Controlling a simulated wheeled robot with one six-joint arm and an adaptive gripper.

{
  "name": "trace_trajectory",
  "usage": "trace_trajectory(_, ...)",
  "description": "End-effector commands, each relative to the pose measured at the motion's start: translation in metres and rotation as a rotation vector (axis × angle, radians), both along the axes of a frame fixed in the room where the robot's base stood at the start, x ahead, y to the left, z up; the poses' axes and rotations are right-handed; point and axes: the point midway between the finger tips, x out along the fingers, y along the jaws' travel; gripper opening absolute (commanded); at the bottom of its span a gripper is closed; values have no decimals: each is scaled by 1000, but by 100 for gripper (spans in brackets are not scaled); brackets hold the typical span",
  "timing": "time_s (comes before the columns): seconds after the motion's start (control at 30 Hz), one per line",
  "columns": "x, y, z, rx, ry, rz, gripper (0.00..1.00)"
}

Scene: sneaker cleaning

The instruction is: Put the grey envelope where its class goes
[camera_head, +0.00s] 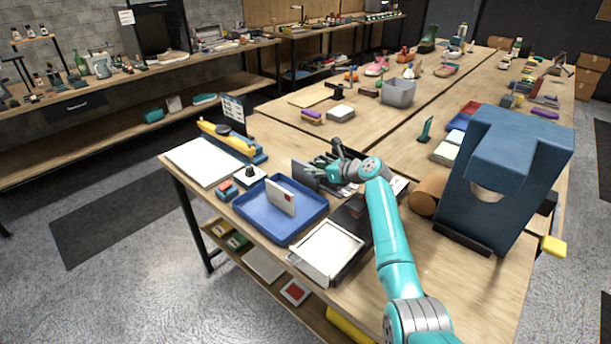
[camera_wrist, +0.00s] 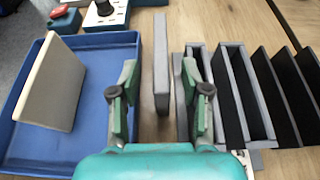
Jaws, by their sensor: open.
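A thin grey upright panel (camera_wrist: 161,65), which looks like the grey envelope, stands between the blue tray and the slotted rack; it also shows in the head view (camera_head: 304,176). My gripper (camera_wrist: 160,88) is open, with one finger on each side of the panel and a visible gap to each. In the head view my gripper (camera_head: 326,169) is just right of the panel. The dark grey slotted rack (camera_wrist: 235,90) lies right of the panel. The panel's lower edge is hard to make out.
A white open box (camera_head: 327,250) is at the table's front, right of the tray. A small box with a black knob (camera_head: 249,176) and a red-topped box (camera_head: 227,189) are left of the tray. A large dark blue machine (camera_head: 490,200) stands on the right.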

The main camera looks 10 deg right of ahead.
Motion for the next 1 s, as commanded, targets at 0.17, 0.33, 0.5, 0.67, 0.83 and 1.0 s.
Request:
trace_trajectory(0.17,15,10,0,-1,1,2,47)
trace_trajectory(0.33,31,20,-4,1,2,1,47)
trace_trajectory(0.5,40,26,-9,-1,0,0,47)
trace_trajectory(0.67,42,28,-10,-1,-1,1,47)
trace_trajectory(0.83,42,28,-11,-1,-1,1,47)
trace_trajectory(1.0,42,28,-11,-1,-1,1,9)
